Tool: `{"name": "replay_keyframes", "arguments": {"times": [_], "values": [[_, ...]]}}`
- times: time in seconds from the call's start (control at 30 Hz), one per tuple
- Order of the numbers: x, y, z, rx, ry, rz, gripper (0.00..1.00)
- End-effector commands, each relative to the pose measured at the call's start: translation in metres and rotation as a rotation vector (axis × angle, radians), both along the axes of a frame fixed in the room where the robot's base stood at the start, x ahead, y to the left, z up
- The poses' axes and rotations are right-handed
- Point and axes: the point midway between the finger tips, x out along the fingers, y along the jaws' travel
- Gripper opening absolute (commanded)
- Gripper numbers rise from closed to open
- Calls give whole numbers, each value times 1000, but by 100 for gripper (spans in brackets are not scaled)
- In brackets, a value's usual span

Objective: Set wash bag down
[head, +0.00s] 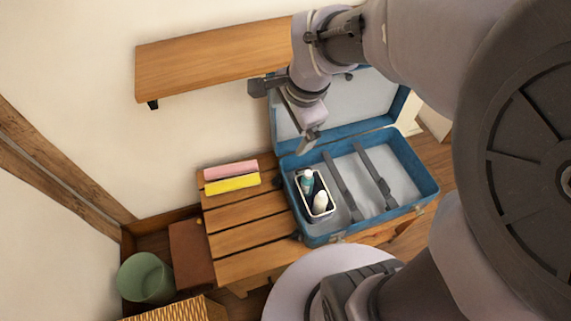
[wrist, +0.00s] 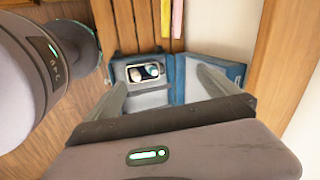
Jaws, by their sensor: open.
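The wash bag (head: 322,216) is an open, white-rimmed container holding a teal-and-white bottle (head: 307,183) and a white bottle (head: 320,202). It sits upright in the left end of the open blue suitcase (head: 411,169); it also shows in the wrist view (wrist: 127,74). My gripper (head: 308,138) is open and empty, raised near the suitcase's lid, above and apart from the bag. In the wrist view its two fingers (wrist: 160,88) are spread wide, with the suitcase beyond them. The bag's underside is hidden.
The suitcase lies on a slatted wooden bench (head: 245,239), with two straps (head: 372,176) across its grey lining. A pink roll (head: 231,170) and a yellow roll (head: 232,184) lie at the bench's back left. A wall shelf (head: 205,62) is nearby. A green bin (head: 145,278) stands lower left.

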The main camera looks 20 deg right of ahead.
Motion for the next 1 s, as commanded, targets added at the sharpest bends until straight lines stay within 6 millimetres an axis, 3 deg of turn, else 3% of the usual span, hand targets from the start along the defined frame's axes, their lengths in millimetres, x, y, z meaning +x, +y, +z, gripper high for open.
{"name": "replay_keyframes", "arguments": {"times": [0.03, 0.1, 0.2, 0.3, 0.6, 0.73, 1.0], "values": [[-30, 18, 27, -52, -65, 200, 100], [-70, 39, 49, -136, -138, 478, 100], [-113, 57, 60, -236, -220, 771, 100], [-135, 66, 62, -298, -268, 930, 100], [-141, 68, 61, -321, -281, 982, 100], [-141, 68, 41, -320, -281, 981, 100], [-140, 68, 48, -321, -281, 980, 100]]}}
